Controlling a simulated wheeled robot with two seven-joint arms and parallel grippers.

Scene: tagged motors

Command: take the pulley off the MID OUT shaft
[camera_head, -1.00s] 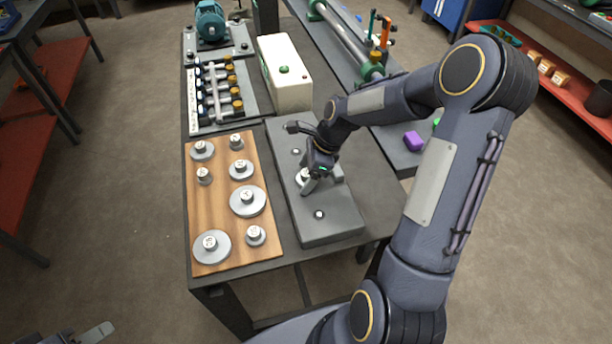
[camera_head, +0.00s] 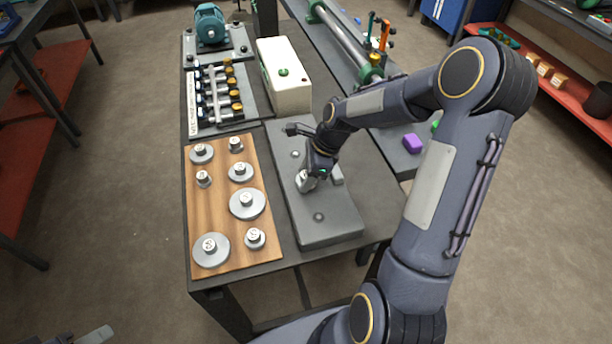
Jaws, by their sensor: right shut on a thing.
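My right gripper (camera_head: 306,184) reaches down to the middle of a grey block (camera_head: 332,227). It is shut on a silvery pulley (camera_head: 300,181) at the middle shaft, mostly hidden by the fingers and wrist. I cannot tell whether the pulley is still seated on the shaft. A far shaft stub (camera_head: 295,154) and a near shaft stub (camera_head: 319,216) show bare on the block. Labels there are too small to read. Part of my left gripper (camera_head: 96,335) shows at the bottom left edge, away from the table; its opening is unclear.
A wooden board (camera_head: 215,218) with several silver tagged pulleys lies left of the block. Behind stand a cream box (camera_head: 290,92) with a green button, a rack of rods (camera_head: 218,95) and a teal motor (camera_head: 210,25).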

